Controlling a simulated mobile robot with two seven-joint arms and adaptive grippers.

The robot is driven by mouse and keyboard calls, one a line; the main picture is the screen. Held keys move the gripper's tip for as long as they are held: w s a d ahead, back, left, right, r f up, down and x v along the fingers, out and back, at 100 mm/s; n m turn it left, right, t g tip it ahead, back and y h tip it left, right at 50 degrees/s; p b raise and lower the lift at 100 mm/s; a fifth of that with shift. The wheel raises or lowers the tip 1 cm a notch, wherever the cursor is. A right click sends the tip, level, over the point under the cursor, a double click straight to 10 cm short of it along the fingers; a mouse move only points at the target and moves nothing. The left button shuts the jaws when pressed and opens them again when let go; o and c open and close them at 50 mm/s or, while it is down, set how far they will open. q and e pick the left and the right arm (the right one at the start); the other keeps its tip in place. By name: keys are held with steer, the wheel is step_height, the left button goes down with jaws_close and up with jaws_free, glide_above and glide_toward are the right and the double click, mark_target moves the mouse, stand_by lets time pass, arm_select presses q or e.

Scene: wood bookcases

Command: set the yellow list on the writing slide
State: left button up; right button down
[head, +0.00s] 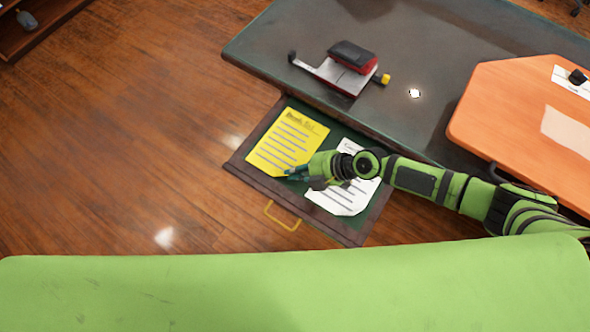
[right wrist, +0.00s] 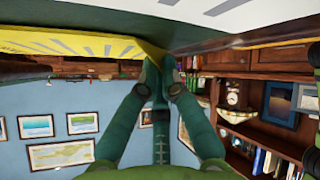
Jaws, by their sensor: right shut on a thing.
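The yellow list (head: 286,138) appears over the left part of the pulled-out writing slide (head: 325,228), a wood-framed board with a green inlay. Whether the list lies flat or is a little above the slide is hard to tell. My right gripper (head: 295,173) is at the list's lower right corner. In the right wrist view, its fingertips (right wrist: 158,65) are shut on the edge of the yellow sheet (right wrist: 70,43). A white written sheet (head: 343,200) is on the slide's right part, partly hidden by my right arm. My left gripper is out of view.
The slide has a yellow handle (head: 282,216) at its front. A red and black hole punch (head: 350,68) stands on the dark desk top (head: 420,60) behind. An orange board (head: 510,105) lies at the desk's right. The wood floor (head: 120,130) at left is clear.

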steer(key=shift+f, duration=0.1)
steer(key=shift+f, duration=0.1)
steer(key=c, duration=1.4)
jaws_free()
steer(key=shift+c, duration=0.2)
steer(key=shift+r, duration=0.2)
steer(key=shift+d+r, duration=0.15)
steer(key=shift+d, duration=0.05)
steer(key=b+v, duration=0.2)
steer(key=v, duration=0.9)
steer(key=shift+s+d, duration=0.15)
steer(key=shift+d, duration=0.05)
